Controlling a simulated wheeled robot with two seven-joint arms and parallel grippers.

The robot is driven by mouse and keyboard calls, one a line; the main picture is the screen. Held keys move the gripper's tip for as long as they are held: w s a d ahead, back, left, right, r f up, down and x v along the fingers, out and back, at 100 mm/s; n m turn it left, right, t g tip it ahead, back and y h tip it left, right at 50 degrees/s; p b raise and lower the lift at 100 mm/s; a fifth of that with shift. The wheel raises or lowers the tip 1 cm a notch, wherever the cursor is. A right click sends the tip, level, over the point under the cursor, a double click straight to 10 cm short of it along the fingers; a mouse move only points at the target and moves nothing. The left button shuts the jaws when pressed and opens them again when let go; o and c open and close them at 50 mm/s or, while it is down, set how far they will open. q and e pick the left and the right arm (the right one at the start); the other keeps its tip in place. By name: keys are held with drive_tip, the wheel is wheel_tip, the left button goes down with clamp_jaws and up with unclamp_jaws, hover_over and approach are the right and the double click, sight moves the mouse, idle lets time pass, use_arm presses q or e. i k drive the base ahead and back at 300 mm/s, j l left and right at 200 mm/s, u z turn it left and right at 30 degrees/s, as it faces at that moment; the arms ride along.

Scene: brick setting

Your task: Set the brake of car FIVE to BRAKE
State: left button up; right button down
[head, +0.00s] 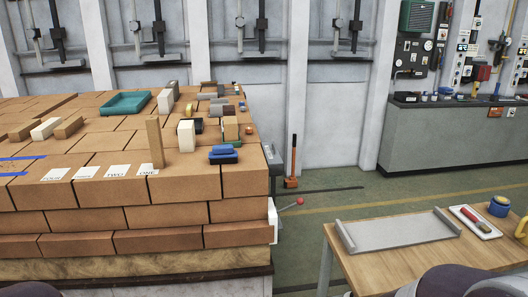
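A large stack of bricks (100,219) stands on a base (130,262) at left. At its right end a lever with a red knob (300,201) sticks out to the right, beside a white plate (273,221). I cannot tell whether this is the brake of car FIVE, or read its setting. I see no label FIVE. Neither gripper is in view; only dark rounded parts, probably mine, show at the bottom edge.
A teal tray (126,103), blocks and a blue object (224,154) lie on the stack. A wooden table (365,263) with a grey tray (398,232) stands front right. Green floor (330,206) is open between. A long-handled tool (292,165) leans behind.

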sight(299, 201)
drive_tip(key=i, duration=1.75)
drive_tip(key=i+u, duration=0.1)
drive_tip(key=u, duration=0.25)
drive_tip(key=i, duration=0.4)
